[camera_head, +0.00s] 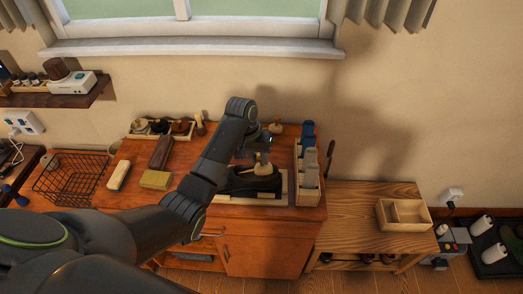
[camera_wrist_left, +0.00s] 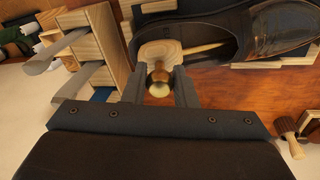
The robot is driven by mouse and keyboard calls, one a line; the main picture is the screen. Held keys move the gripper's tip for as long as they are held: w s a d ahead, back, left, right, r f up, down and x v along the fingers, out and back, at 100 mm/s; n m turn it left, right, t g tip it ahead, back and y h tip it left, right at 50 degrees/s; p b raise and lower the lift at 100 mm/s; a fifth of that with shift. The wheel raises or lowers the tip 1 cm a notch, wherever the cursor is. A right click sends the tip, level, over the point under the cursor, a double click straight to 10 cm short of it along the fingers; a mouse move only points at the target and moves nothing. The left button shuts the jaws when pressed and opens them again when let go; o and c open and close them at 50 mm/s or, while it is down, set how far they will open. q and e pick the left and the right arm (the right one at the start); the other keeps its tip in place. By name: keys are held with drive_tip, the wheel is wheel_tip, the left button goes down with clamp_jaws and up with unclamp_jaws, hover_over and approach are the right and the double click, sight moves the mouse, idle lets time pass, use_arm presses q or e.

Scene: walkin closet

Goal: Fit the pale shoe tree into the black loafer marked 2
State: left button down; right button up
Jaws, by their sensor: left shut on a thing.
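The black loafer (camera_head: 240,184) lies on a pale wooden holder near the right end of the reddish cabinet top; a mark 2 cannot be read. In the left wrist view the loafer (camera_wrist_left: 285,28) opens toward me at the top right. The pale shoe tree (camera_wrist_left: 160,52) has its wooden heel piece at the loafer's opening, and its thin rod runs into the shoe; its front part is hidden. It also shows in the head view (camera_head: 262,170). My left gripper (camera_wrist_left: 159,88) is shut on the brass knob end of the shoe tree. My right gripper is not in view.
A rack of upright pale and blue pieces (camera_head: 308,178) stands close right of the loafer. A lower wooden bench with a divided box (camera_head: 403,214) is at right.

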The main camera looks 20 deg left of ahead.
use_arm(q)
drive_tip(key=shift+w+d+f+y+b, duration=0.15)
drive_tip(key=shift+d+f+y+b, duration=0.3)
drive_tip(key=shift+f, duration=0.45)
drive_tip(key=shift+w+d+f+g+y, duration=0.1)
drive_tip(key=shift+d+f+g+y, duration=0.1)
drive_tip(key=shift+d+f+y, duration=0.25)
drive_tip(key=shift+w+d+f+g+y, duration=0.1)
drive_tip(key=shift+d+f+g+y, duration=0.15)
drive_tip(key=shift+f, duration=0.35)
drive_tip(key=shift+a, duration=0.1)
drive_tip(key=c, duration=0.5)
unclamp_jaws()
drive_tip(key=shift+s, duration=0.1)
drive_tip(key=shift+r+p, duration=0.95)
drive_tip(key=shift+r, duration=3.05)
